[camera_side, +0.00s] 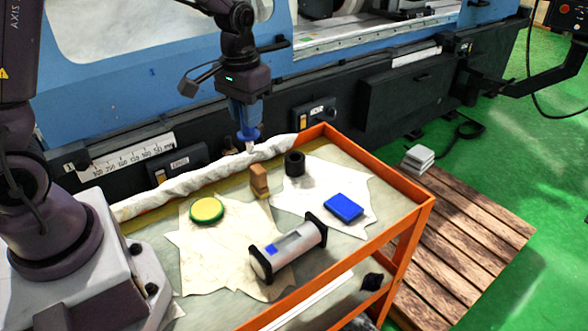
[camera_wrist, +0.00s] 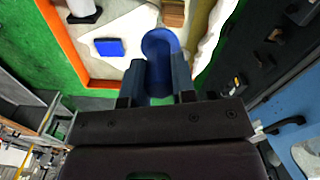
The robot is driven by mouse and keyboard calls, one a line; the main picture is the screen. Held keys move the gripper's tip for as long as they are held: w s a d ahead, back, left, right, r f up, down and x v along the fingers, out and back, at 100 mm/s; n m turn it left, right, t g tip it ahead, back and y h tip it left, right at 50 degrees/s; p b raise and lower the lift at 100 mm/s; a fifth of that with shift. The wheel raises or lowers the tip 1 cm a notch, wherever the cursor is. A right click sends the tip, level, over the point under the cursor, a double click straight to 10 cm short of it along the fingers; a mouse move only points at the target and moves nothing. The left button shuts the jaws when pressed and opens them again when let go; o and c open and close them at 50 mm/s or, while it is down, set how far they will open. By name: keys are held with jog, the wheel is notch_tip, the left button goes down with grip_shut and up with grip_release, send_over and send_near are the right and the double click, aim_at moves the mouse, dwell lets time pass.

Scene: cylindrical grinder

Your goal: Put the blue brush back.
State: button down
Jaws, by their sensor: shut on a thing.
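My gripper (camera_side: 245,112) is shut on a blue item with a wide round collar, which looks like the blue brush (camera_side: 248,134). It points downward, with a pale tip below the collar, above the far edge of the orange-framed cart. In the wrist view the fingers (camera_wrist: 160,82) close around the brush (camera_wrist: 160,43), seen as a round blue shape. A short black cup-like cylinder (camera_side: 294,163) stands on the cart, to the right of and below the brush in the side view. In the wrist view I cannot make out this cylinder.
The orange cart rim (camera_side: 378,165) encloses a brown block (camera_side: 259,181), a yellow-green round tin (camera_side: 207,210), a blue rectangular block (camera_side: 343,208) and a white-and-black cylinder (camera_side: 288,248) on cloths. A rolled white cloth (camera_side: 195,184) lies along the far edge, beside the blue grinder (camera_side: 150,85).

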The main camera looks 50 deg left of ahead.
jog(key=w+a+f, duration=0.3)
jog(key=w+f, duration=0.9)
jog(key=w, duration=0.1)
jog(key=shift+w+a+f, duration=0.25)
jog(key=shift+w+f, duration=0.05)
jog(key=shift+w, duration=0.1)
jog(key=shift+f, duration=0.1)
jog(key=shift+f, duration=0.35)
jog(key=c, duration=0.9)
grip_release()
jog(key=shift+c, duration=0.2)
